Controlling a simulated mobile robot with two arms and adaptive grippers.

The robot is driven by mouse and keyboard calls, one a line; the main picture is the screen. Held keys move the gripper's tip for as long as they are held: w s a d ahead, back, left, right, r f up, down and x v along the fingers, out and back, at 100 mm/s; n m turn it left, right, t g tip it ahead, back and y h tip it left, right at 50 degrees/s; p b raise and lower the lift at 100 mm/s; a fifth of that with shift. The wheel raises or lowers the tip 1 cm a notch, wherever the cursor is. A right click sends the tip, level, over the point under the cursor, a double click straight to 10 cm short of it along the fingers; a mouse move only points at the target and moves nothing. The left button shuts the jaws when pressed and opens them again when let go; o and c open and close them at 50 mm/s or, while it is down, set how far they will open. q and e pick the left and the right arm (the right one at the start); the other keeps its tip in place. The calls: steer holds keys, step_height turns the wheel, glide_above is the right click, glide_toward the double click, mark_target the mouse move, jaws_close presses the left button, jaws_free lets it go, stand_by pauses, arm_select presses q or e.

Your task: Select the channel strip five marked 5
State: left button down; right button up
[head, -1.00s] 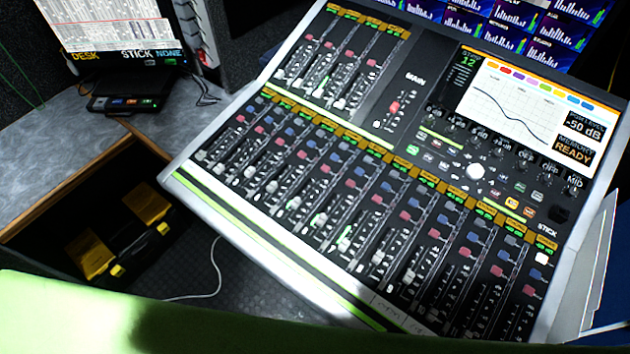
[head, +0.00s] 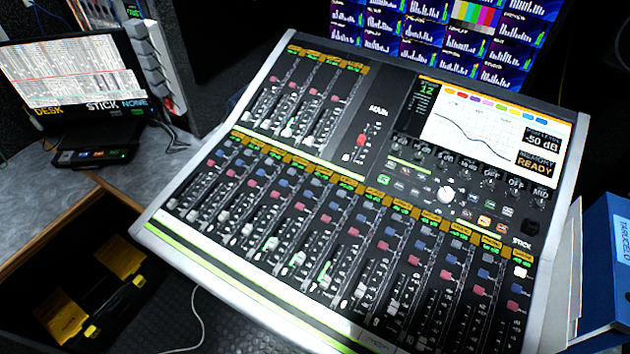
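The mixing console (head: 215,258) lies tilted across the middle of the head view. Its lower bank holds a long row of channel strips with orange-and-green labels, red and blue buttons and faders. Strip numbers are too small to read, so I cannot tell for certain which is marked 5; the fifth from the left (head: 300,208) is near the middle of the bank. A small dark display (head: 424,98) at the upper right of the console shows a green 12. The bright screen (head: 488,125) beside it shows a curve, "-50 dB" and "READY". Neither gripper is in view.
A monitor (head: 70,75) reading DESK, STICK, NONE stands at the left on a grey counter (head: 30,205). A black-and-yellow case (head: 90,300) lies below it. Blue binders (head: 606,270) stand at the right. Meter screens (head: 430,30) line the back.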

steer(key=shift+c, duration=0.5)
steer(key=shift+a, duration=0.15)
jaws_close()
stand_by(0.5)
